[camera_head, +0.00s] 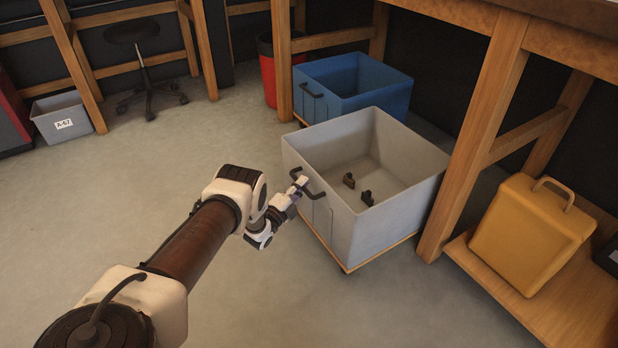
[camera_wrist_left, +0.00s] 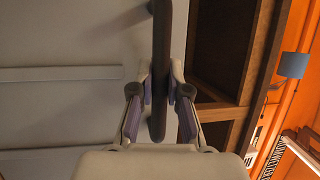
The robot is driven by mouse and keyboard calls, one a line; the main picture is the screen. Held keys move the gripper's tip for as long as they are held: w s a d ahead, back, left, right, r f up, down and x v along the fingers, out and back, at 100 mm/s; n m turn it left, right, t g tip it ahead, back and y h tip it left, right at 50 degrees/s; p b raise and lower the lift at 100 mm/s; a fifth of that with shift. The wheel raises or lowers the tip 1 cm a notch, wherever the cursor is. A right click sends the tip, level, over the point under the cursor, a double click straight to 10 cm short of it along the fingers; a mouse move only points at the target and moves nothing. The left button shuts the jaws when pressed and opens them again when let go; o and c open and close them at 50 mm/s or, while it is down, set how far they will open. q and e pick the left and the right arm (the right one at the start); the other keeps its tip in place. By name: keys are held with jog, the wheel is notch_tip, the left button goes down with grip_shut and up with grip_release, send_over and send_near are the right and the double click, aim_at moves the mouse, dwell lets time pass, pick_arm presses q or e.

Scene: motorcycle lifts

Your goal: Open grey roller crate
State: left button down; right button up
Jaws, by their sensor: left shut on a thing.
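The grey roller crate (camera_head: 398,215) stands open-topped on a wooden base in the middle of the head view. Two small dark objects (camera_head: 367,197) lie on its floor. A dark handle (camera_head: 314,190) sticks out from its left-facing side. My left gripper (camera_head: 299,188) is at this handle, shut on it. In the left wrist view the dark handle bar (camera_wrist_left: 160,70) runs between the two fingers of the gripper (camera_wrist_left: 160,98), with the grey crate wall (camera_wrist_left: 60,95) behind. My right gripper is not in view.
A blue crate (camera_head: 391,97) with a similar handle stands just behind, partly under a wooden bench (camera_head: 476,130). A yellow case (camera_head: 528,235) sits on a low shelf at right. A red bin (camera_head: 267,75) stands behind. The floor left of the crate is clear.

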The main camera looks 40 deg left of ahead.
pick_arm(q)
jog(key=s, duration=0.1)
jog(key=s+a+p, duration=0.1)
jog(key=s, duration=0.2)
jog(key=shift+a, duration=0.25)
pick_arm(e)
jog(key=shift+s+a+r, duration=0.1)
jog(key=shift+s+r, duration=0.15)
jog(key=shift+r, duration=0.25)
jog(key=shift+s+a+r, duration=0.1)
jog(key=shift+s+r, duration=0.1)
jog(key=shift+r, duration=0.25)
pick_arm(q)
jog(key=c, duration=1.1)
grip_release()
jog(key=shift+c, duration=0.2)
jog(key=s+f, duration=0.2)
jog(key=s, duration=0.9)
jog(key=shift+s, duration=0.4)
jog(key=shift+f, duration=0.1)
